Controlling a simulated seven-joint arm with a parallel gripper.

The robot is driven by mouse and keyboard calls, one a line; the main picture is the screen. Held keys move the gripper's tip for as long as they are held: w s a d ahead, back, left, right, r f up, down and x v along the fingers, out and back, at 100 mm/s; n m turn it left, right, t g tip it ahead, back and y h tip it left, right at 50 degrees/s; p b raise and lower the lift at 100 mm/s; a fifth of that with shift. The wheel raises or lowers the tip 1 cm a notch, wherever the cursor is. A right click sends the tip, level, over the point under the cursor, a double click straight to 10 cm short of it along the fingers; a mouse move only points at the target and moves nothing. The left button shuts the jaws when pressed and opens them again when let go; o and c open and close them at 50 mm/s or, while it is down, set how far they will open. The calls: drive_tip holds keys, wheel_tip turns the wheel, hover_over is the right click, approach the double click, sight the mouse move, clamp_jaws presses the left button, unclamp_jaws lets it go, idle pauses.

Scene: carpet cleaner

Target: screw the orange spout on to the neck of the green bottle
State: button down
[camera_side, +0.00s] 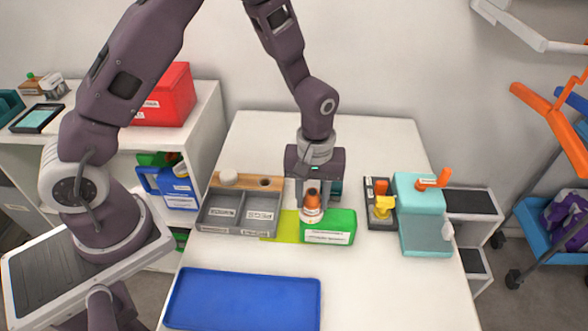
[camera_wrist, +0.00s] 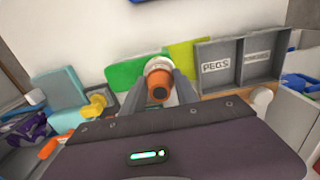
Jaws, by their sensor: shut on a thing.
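The green bottle (camera_side: 335,226) stands near the middle of the white table, with a white label on its front. It also shows in the wrist view (camera_wrist: 122,74). The orange spout (camera_side: 312,199) is upright, with a white collar below it, at the left part of the bottle. My gripper (camera_wrist: 158,82) is shut on the spout, one finger on each side, and points down from behind. Whether the spout's thread sits on the neck or just above it, I cannot tell; the join is hidden.
A grey two-part tray (camera_side: 239,228) and a wooden strip (camera_side: 247,181) lie left of the lime mat (camera_side: 283,226). A dark holder (camera_side: 371,215) with a yellow piece (camera_side: 384,207) and a teal container (camera_side: 420,205) stand right. A blue tray (camera_side: 243,299) lies in front; the table's front right is clear.

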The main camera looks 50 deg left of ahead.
drive_tip(key=shift+f, duration=0.2)
idle(0.3)
drive_tip(key=m, duration=0.6)
drive_tip(key=shift+s+f, duration=0.1)
drive_tip(key=shift+f, duration=0.1)
idle(0.4)
drive_tip(key=m, duration=0.2)
drive_tip(key=shift+m, duration=0.3)
drive_tip(key=m, duration=0.3)
drive_tip(key=shift+f+m, duration=0.15)
drive_tip(key=shift+m, duration=0.15)
